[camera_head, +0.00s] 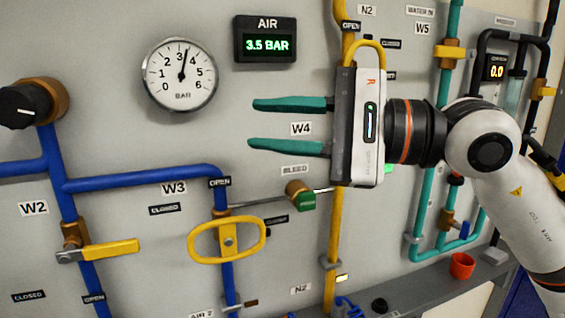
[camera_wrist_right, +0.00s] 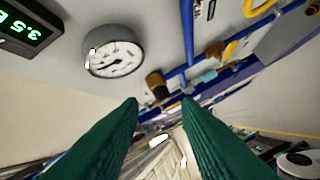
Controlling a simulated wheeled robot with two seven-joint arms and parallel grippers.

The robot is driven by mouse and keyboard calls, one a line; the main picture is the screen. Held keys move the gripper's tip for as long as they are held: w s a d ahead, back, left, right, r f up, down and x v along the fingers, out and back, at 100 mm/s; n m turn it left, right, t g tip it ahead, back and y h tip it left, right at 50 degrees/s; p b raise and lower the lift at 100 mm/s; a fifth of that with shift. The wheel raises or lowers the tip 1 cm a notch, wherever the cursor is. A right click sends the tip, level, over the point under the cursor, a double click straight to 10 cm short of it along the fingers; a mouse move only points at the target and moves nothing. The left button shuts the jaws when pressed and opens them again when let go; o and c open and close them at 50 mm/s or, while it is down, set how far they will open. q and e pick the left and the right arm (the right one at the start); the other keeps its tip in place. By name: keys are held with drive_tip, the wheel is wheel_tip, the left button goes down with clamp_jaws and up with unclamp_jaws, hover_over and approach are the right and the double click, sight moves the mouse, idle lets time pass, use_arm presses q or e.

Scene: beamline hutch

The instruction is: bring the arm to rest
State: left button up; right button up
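My right arm (camera_head: 490,150) comes in from the right in the head view. Its gripper (camera_head: 252,124) points left in front of the panel, between the AIR display and the W3 valve. Its two green fingers are apart with nothing between them. In the right wrist view, the same open fingers (camera_wrist_right: 160,102) show at the bottom, with the panel beyond and no object between them. My left gripper is not in either view. The gripper body hides part of the yellow pipe and the W4 area behind it.
A round gauge (camera_head: 180,75) and an AIR display (camera_head: 265,39) reading 3.5 BAR are on the panel. The yellow oval W3 handle (camera_head: 227,240) and yellow W2 lever (camera_head: 110,249) are below. A red cup (camera_head: 462,266) stands on the grey ledge (camera_head: 425,288). Teal pipes run behind my arm.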

drive_tip(key=w+d+f+n+t+h, duration=0.4)
drive_tip(key=d+f+n+t+h, duration=0.45)
drive_tip(key=n, duration=0.45)
drive_tip(key=w+d+f+n+t+h, duration=0.5)
drive_tip(key=d+f+n+t, duration=0.3)
drive_tip(key=n+t, duration=0.45)
wheel_tip(320, 180, down, 13)
drive_tip(key=d+m+g+h, duration=0.3)
drive_tip(key=m+g+h, duration=0.2)
drive_tip(key=m, duration=0.2)
drive_tip(key=s+d+f+m+g, duration=0.15)
drive_tip(key=s+f+g, duration=0.25)
drive_tip(key=f, duration=0.4)
drive_tip(key=s+d+f+m+g, duration=0.1)
drive_tip(key=s+f+m+g, duration=0.3)
drive_tip(key=f, duration=0.5)
drive_tip(key=s+a+f+m+g+y, duration=0.1)
drive_tip(key=s+f+g, duration=0.4)
drive_tip(key=s, duration=0.4)
drive_tip(key=s+f+m+g, duration=0.25)
drive_tip(key=s+f, duration=0.35)
drive_tip(key=s, duration=0.3)
wheel_tip(320, 180, down, 27)
drive_tip(key=s+n+g, duration=0.1)
drive_tip(key=s+g, duration=0.1)
drive_tip(key=s+d+f+g, duration=0.1)
drive_tip(key=s+d+f, duration=0.1)
drive_tip(key=s+f, duration=1.3)
drive_tip(key=shift+s+d+f, duration=0.25)
drive_tip(key=shift+d, duration=0.05)
